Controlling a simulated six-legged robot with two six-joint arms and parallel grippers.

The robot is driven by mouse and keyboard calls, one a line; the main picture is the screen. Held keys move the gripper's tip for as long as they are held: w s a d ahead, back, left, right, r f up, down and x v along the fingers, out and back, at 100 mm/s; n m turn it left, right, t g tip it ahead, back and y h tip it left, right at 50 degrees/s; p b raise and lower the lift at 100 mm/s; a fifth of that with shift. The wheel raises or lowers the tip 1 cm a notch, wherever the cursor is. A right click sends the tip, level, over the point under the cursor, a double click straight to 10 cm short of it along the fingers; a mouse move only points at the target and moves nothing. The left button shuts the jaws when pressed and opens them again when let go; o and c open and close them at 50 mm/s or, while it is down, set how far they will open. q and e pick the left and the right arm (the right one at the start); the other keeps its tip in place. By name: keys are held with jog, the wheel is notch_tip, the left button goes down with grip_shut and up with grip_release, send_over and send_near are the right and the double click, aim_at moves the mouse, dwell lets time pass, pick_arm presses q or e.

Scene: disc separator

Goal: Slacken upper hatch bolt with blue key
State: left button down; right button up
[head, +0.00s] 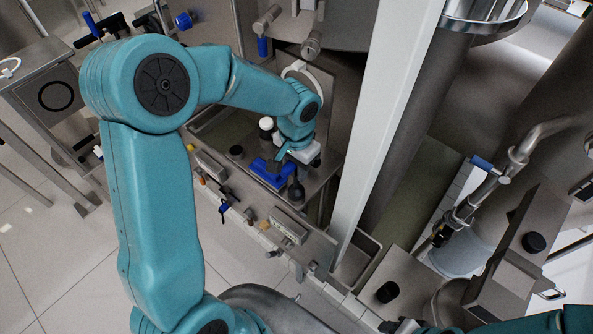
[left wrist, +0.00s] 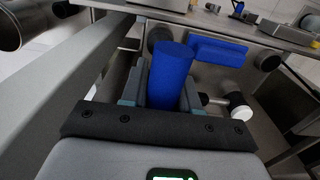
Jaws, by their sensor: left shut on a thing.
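My left gripper (left wrist: 165,92) is shut on a blue cylinder, the grip of the blue key (left wrist: 172,72), which stands up between the fingers. In the head view my left gripper (head: 288,158) is low over the steel tray beside a blue block (head: 262,174). The key's lower end is hidden. The blue block also shows just beyond the key in the left wrist view (left wrist: 217,48). I cannot make out the upper hatch bolt for certain in either view. My right arm enters at the bottom right; its gripper (head: 398,326) is mostly cut off and its fingers are unclear.
A white-capped black part (head: 266,124) stands beside my left gripper, and a black knob (head: 296,190) is in front. A pale upright post (head: 385,120) rises close to the right. Pipes and a steel box (head: 525,245) fill the right side. Tiled floor (head: 50,250) is open at left.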

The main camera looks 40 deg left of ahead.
pick_arm(q)
jog(key=shift+r+p, duration=1.85)
jog(key=shift+r, duration=0.7)
jog(key=shift+f, duration=0.1)
jog(key=shift+d, duration=0.1)
